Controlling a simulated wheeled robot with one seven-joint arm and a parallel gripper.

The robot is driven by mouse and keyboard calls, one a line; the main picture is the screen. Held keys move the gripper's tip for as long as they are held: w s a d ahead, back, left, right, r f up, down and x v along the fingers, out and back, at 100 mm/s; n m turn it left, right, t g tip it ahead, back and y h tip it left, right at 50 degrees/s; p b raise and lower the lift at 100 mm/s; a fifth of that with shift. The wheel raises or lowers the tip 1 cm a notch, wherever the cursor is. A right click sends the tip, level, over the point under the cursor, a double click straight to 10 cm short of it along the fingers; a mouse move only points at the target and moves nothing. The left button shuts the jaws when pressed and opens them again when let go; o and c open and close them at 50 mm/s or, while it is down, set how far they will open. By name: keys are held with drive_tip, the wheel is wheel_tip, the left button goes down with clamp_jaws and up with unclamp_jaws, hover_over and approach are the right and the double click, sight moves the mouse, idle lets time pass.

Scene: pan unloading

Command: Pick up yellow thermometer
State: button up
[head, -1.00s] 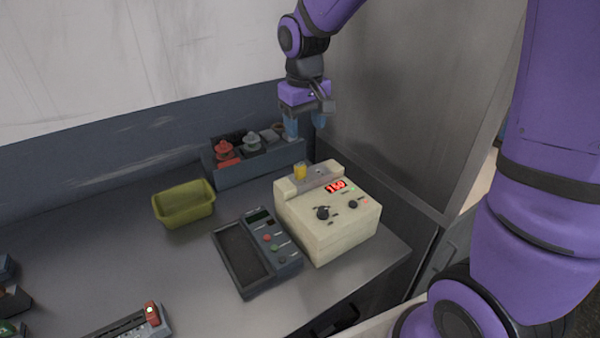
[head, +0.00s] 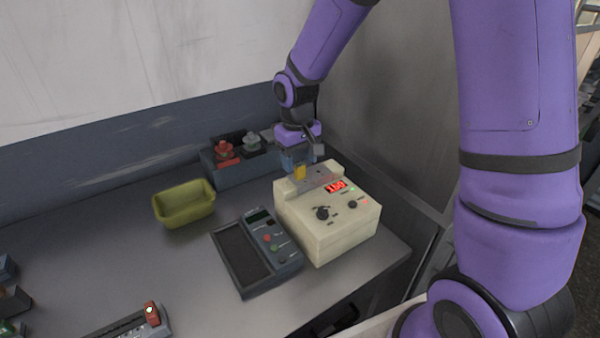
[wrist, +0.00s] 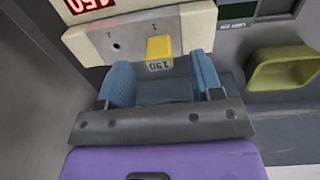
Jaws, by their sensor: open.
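The yellow thermometer (head: 300,172) is a small block in the metal top strip of the cream calibrator box (head: 328,226). My gripper (head: 298,160) is just above and behind the thermometer. In the wrist view the blue fingers of my gripper (wrist: 161,78) are apart, with the thermometer just beyond the gap between them. The gripper is open and holds nothing.
A yellow-green bin (head: 184,205) is to the left. The counter's middle left is clear.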

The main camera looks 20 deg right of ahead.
sight(300, 165)
wheel_tip(300, 165, down, 3)
drive_tip(key=shift+d+f, duration=0.1)
clamp_jaws()
idle(0.3)
